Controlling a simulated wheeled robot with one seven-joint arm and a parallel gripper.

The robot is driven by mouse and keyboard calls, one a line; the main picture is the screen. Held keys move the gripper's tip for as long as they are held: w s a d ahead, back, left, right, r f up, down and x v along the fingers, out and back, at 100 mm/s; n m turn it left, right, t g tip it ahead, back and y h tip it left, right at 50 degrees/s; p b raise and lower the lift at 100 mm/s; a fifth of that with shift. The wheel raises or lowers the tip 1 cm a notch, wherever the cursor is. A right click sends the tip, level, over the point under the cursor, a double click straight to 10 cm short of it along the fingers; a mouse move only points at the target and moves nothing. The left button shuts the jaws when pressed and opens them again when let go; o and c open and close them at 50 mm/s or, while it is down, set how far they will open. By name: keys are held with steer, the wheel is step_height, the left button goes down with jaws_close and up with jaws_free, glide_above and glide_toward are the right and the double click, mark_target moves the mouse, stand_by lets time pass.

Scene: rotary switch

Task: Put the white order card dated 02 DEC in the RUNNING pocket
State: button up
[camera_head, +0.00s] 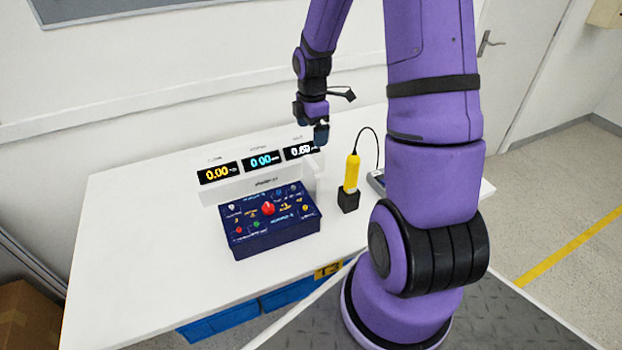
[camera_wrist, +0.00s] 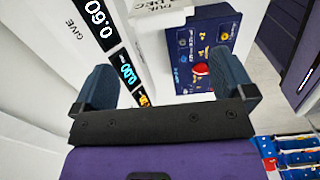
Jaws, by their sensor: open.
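A white card-like piece with "DEC" print (camera_wrist: 156,14) shows at the top of the wrist view, beyond the gap between my fingers. Its day number is not readable. My gripper (camera_wrist: 168,82) is open, one finger on each side, with nothing clearly held. In the head view my gripper (camera_head: 321,136) is above the right end of the white display unit, just over a small white upright piece (camera_head: 313,165). I cannot tell whether the fingers touch it. No pocket marked RUNNING can be read in either view.
The white display unit (camera_head: 208,190) has three lit readouts. In front is a dark blue panel (camera_head: 244,245) with a red knob (camera_head: 268,208). A yellow tool (camera_head: 351,170) stands in a black holder at right. Blue bins (camera_head: 220,322) sit below the table's front edge. The table's left side is clear.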

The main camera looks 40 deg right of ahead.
mark_target(313, 161)
step_height(313, 161, down, 11)
steer(key=shift+d+r, duration=0.1)
steer(key=shift+d, duration=0.05)
stand_by(0.5)
steer(key=shift+r, duration=0.1)
steer(key=c, duration=1.2)
